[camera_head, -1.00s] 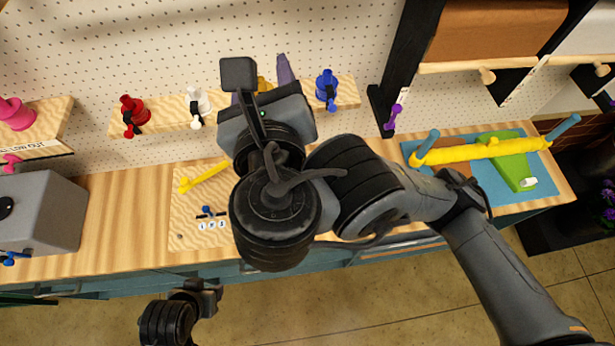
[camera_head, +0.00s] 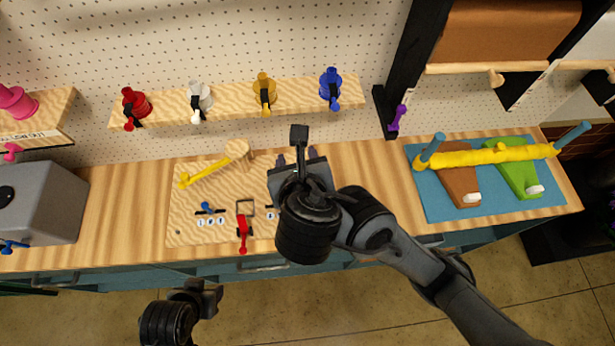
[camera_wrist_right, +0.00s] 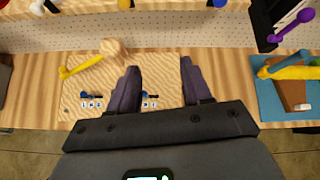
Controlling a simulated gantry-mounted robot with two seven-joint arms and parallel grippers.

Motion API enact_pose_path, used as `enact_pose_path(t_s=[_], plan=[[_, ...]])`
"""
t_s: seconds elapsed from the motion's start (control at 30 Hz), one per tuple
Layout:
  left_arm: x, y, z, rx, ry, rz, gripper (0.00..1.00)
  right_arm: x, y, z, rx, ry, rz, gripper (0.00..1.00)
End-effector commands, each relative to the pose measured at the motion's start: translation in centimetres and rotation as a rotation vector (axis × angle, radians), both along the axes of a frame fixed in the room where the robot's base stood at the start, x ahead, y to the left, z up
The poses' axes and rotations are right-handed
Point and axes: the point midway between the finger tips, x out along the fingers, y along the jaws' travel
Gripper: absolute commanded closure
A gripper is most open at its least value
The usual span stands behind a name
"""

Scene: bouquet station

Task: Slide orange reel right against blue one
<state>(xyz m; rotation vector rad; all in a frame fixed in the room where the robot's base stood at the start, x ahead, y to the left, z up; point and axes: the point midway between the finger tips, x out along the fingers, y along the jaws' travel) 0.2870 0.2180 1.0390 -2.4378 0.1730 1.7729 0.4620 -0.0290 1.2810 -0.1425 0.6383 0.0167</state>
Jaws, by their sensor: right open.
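The orange reel (camera_head: 264,90), yellow-orange in colour, stands on the upper wooden shelf between the white reel (camera_head: 199,97) and the blue reel (camera_head: 330,84). A clear gap separates the orange and blue reels. My right gripper (camera_head: 297,155) is over the workbench, below and in front of the shelf, apart from both reels. In the right wrist view its two dark fingers (camera_wrist_right: 160,68) are spread with nothing between them. The lower ends of the orange (camera_wrist_right: 124,4) and blue (camera_wrist_right: 217,3) reels show at that view's top edge. My left gripper (camera_head: 200,296) is low in the head view; its jaws are unclear.
A red reel (camera_head: 135,103) stands at the shelf's left end. A wooden board (camera_head: 185,225) with a yellow-handled tool and a red-handled part lies on the bench. A blue mat (camera_head: 435,205) with a yellow roll is at right. A black post (camera_head: 390,110) stands right of the shelf.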

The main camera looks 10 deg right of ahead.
Motion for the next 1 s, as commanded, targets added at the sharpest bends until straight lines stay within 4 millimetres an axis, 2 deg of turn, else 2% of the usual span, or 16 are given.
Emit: enact_pose_path(t_s=[0.03,0.2,0.4,1.0], plan=[[0.0,0.0,-0.1,0.000,0.000,0.000,0.51,-0.3,-0.2,-1.0,0.015,0.024,-0.010,0.51],[0.0,0.0,-0.3,0.001,0.000,-0.001,0.51,-1.0,-0.7,-3.1,0.052,0.080,-0.038,0.51],[0.0,0.1,-0.3,0.003,0.001,-0.001,0.51,-1.5,-1.1,-4.5,0.079,0.119,-0.059,0.51],[0.0,0.1,-0.4,0.005,0.000,-0.004,0.51,-1.7,-1.3,-5.0,0.086,0.132,-0.066,0.51]])
